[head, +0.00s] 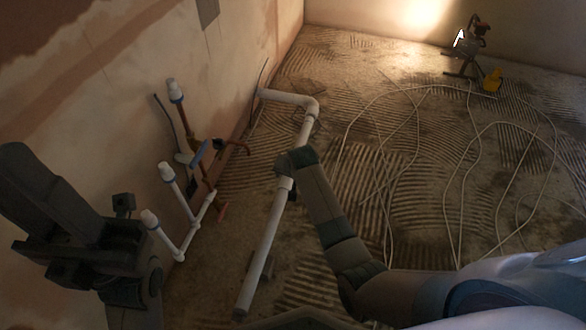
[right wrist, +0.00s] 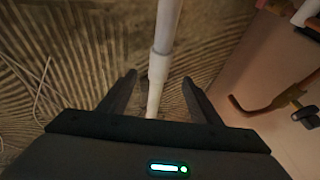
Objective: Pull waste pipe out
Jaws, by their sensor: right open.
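The white waste pipe (head: 261,255) lies low along the floor beside the left wall. Its far end bends through an elbow (head: 314,104) toward the wall, and its near end is in the foreground. My right gripper (head: 284,162) is at the pipe's middle, over a joint. In the right wrist view, the pipe (right wrist: 167,25) with its wider collar runs between the two dark fingers of my right gripper (right wrist: 159,78), which are open with gaps on both sides. My left gripper (head: 95,250) is dark at the left, apart from the pipe; its finger opening is unclear.
Capped white upright pipes (head: 178,193) and copper pipes (head: 207,170) stand along the wall, left of the waste pipe. Pale cable (head: 463,190) loops over the ridged floor at right. A work lamp stand (head: 468,50) and yellow object (head: 492,80) are at the back.

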